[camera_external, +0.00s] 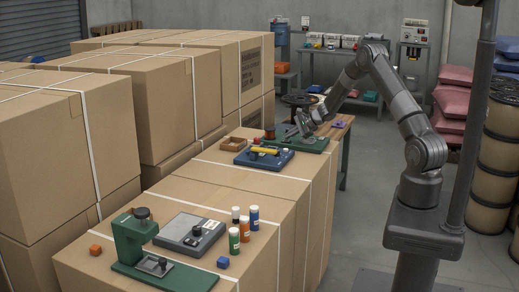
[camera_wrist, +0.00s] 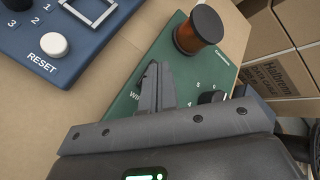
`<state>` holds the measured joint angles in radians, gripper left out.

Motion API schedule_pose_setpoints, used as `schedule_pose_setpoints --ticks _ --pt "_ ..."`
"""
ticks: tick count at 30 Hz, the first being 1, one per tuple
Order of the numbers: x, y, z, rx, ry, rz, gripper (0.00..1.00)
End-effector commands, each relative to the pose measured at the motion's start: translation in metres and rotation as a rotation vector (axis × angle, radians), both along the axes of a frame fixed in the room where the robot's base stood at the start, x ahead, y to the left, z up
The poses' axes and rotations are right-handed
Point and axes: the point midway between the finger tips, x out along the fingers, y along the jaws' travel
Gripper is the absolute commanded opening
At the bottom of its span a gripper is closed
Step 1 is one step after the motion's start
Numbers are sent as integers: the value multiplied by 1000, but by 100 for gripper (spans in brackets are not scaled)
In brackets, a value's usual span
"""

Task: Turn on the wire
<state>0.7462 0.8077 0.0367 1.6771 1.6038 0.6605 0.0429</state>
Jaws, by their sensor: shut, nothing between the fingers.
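A green board (camera_wrist: 140,97) lies under my gripper in the wrist view, with lettering starting "WI" that a finger partly covers. The green board (camera_external: 312,146) also shows at the far end of the box row. A copper spool (camera_wrist: 199,32) with black ends stands at its far side; the spool (camera_external: 270,132) is also in the external view. A dark knob (camera_wrist: 212,97) with numbers around it sits right of my fingers, partly hidden by the gripper body. My gripper (camera_wrist: 155,68) is shut and empty over the board. It also shows in the external view (camera_external: 291,131); contact cannot be told.
A blue panel (camera_wrist: 82,45) with a white RESET button (camera_wrist: 54,45) lies close on the left. Nearer boxes carry a grey scale (camera_external: 189,233), several small bottles and a green stand (camera_external: 135,235). Tall cartons (camera_external: 175,85) rise on the left.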

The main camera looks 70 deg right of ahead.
Motion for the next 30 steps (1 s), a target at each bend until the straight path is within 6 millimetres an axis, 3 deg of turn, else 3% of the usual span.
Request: schedule_pose_setpoints --ticks 11,24,30 --pt "0 0 5 0 -2 1 0" --pt "-5 0 46 -1 -3 1 0" --pt "-7 0 53 0 -2 1 0"
